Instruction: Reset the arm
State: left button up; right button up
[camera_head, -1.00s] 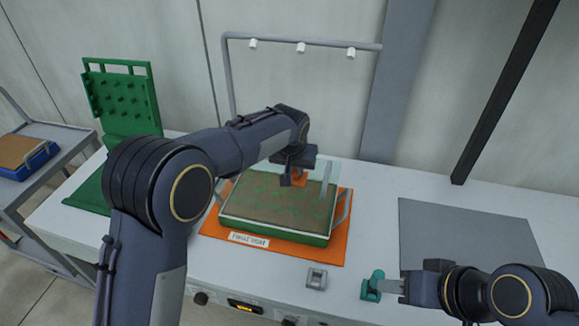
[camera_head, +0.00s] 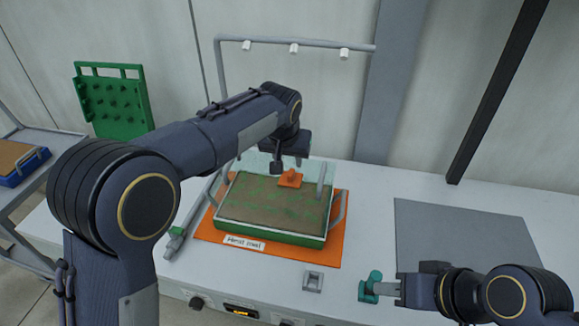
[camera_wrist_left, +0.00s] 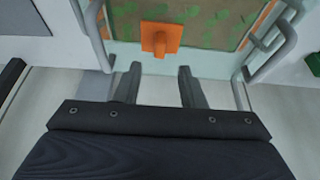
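My left gripper (camera_head: 284,164) hangs over the back part of a green-rimmed tray (camera_head: 272,238) of brown, green-flecked material. In the left wrist view, its two fingers (camera_wrist_left: 160,86) are apart with nothing between them. An orange handle (camera_wrist_left: 160,38) on a clear panel lies beyond the fingertips, apart from them. It also shows in the head view (camera_head: 290,179). My right gripper (camera_head: 390,290) is low at the front right, at a teal knobbed piece (camera_head: 370,286). Whether its fingers are closed on that piece is unclear.
The tray sits on an orange mat (camera_head: 215,236) with a label. A grey mat (camera_head: 465,240) is bare at right. A small grey block (camera_head: 313,281) stands near the front edge. A pipe frame (camera_head: 300,43) with white nozzles rises behind; a green pegged board (camera_head: 112,102) stands left.

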pick_arm(q)
jog(key=shift+v, duration=0.75)
jog(key=s+a+r+n+h, duration=0.1)
jog(key=s+a+r, duration=0.1)
jog(key=s+a, duration=0.6)
jog(key=s+a+r+n+h, duration=0.1)
jog(key=s+a+r+n, duration=0.15)
jog(key=a, duration=0.85)
jog(key=s+a+f+n, duration=0.1)
jog(key=s+a+f, duration=0.2)
jog(key=s, duration=0.8)
jog(key=s+a+f+t, duration=0.1)
jog(key=s+a+f, duration=0.2)
jog(key=s, duration=0.8)
jog(key=shift+s+a+f+n, duration=0.25)
jog(key=shift+f+n, duration=0.1)
jog(key=shift+f, duration=0.4)
